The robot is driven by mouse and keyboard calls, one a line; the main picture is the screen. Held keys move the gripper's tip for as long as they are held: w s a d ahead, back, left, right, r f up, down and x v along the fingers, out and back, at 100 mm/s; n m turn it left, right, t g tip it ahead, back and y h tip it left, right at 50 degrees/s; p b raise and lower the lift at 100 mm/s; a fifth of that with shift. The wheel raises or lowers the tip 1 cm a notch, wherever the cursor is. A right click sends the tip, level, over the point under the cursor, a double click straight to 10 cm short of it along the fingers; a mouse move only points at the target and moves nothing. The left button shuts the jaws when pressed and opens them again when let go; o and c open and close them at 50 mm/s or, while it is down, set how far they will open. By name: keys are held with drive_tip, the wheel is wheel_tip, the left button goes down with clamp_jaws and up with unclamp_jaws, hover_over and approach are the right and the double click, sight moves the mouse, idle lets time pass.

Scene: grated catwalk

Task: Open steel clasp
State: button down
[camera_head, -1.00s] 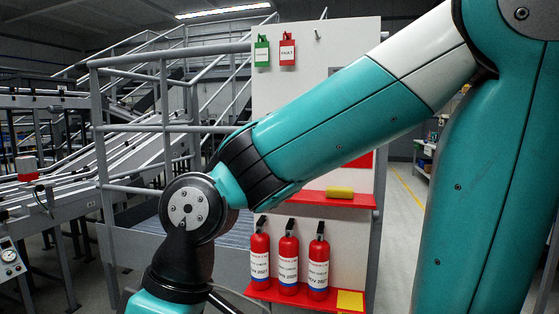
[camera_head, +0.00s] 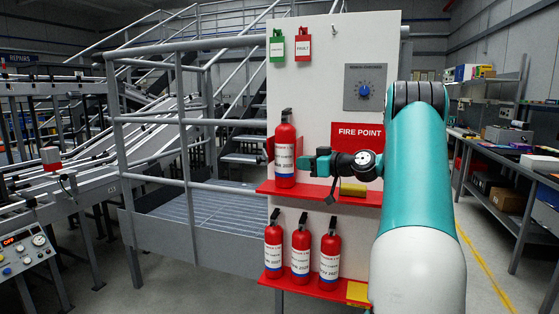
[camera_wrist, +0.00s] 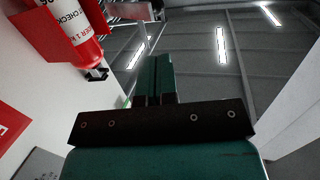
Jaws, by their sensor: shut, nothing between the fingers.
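A red fire extinguisher (camera_head: 285,155) with a white label and black top stands upright on the upper red shelf, against a red bracket. I cannot make out a steel clasp; it is too small or hidden. My gripper (camera_head: 306,162) is just right of the extinguisher at mid-height, pointing left; I cannot tell whether it touches it. In the wrist view my gripper (camera_wrist: 155,65) has its teal fingers together and empty. The extinguisher (camera_wrist: 78,30) shows there at upper left, with its black valve end, apart from the fingers.
The white board carries a red FIRE POINT sign (camera_head: 360,134), a grey dial box (camera_head: 365,88) and green and red tags. A yellow block (camera_head: 353,189) lies on the upper shelf (camera_head: 322,196). Several extinguishers stand on the lower shelf. A grey railing (camera_head: 180,130) stands left.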

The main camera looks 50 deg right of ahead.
sight(260, 162)
drive_tip(key=w+p, duration=0.1)
drive_tip(key=w, duration=0.3)
drive_tip(key=w+a+p, duration=0.1)
drive_tip(key=w+p, duration=0.1)
drive_tip(key=w, duration=0.2)
drive_tip(key=w+a+f+p, duration=0.1)
drive_tip(key=w+p, duration=0.1)
drive_tip(key=w, duration=0.2)
drive_tip(key=shift+w+a+f+p, duration=0.15)
drive_tip(key=shift+w+p, duration=0.15)
drive_tip(key=shift+w, duration=0.3)
drive_tip(key=shift+f, duration=0.1)
